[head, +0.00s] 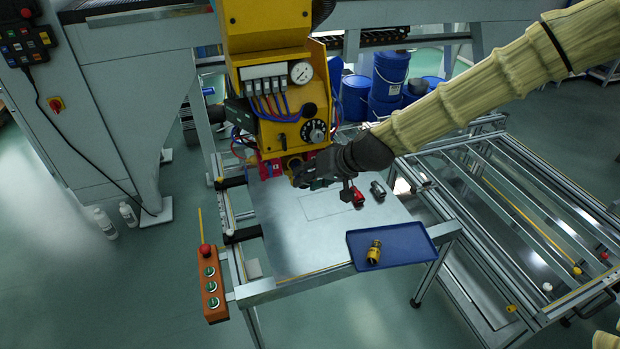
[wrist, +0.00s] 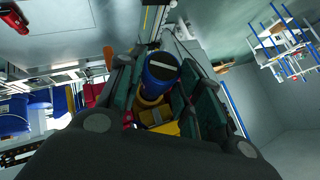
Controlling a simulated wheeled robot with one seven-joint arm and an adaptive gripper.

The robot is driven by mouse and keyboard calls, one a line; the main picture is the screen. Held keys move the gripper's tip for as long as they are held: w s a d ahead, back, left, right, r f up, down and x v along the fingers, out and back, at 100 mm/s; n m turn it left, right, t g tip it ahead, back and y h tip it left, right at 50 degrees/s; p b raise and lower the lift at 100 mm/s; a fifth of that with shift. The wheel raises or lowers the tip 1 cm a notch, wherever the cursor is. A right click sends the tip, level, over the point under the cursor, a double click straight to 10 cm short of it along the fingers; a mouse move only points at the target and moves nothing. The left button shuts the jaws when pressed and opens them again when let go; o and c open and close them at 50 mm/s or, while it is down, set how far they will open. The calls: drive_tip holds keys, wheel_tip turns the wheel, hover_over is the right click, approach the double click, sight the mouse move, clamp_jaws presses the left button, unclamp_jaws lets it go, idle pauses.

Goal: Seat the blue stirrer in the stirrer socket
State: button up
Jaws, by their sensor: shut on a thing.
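The blue stirrer (wrist: 160,72) shows in the wrist view as a blue cylinder with a dark end crossed by a pale stripe. My gripper (wrist: 157,95) is shut on it, with the green-grey finger pads on either side. A yellow ring (wrist: 150,101) lies just beyond the stirrer; I cannot tell whether the stirrer is inside it or only in front of it. In the head view my gripper (head: 306,178) is at the lower front of the yellow panel (head: 270,130), beside a round yellow socket (head: 292,163). The stirrer is hidden there by the gripper.
A red tool (head: 353,196) and a dark grey piece (head: 378,190) lie on the metal table (head: 290,235). A blue tray (head: 415,240) at the front right holds a yellow-and-black piece (head: 374,252). A button box (head: 211,285) hangs at the table's left edge. The table's front middle is clear.

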drive_tip(key=shift+w+a, duration=0.3)
drive_tip(key=shift+w, duration=0.55)
drive_tip(key=shift+w+a, duration=0.25)
drive_tip(key=shift+w, duration=0.55)
drive_tip(key=shift+s+d, duration=0.1)
drive_tip(key=shift+s, duration=0.1)
idle(0.3)
drive_tip(key=shift+s+d, duration=0.25)
drive_tip(key=shift+s, duration=0.5)
drive_tip(key=shift+s+d, duration=0.2)
drive_tip(key=shift+s, duration=0.5)
drive_tip(key=shift+s, duration=0.2)
drive_tip(key=shift+w+a, duration=0.3)
drive_tip(key=shift+w, duration=0.65)
drive_tip(key=shift+w+a, duration=0.25)
drive_tip(key=shift+w, duration=0.65)
idle(1.4)
drive_tip(key=o, duration=1.2)
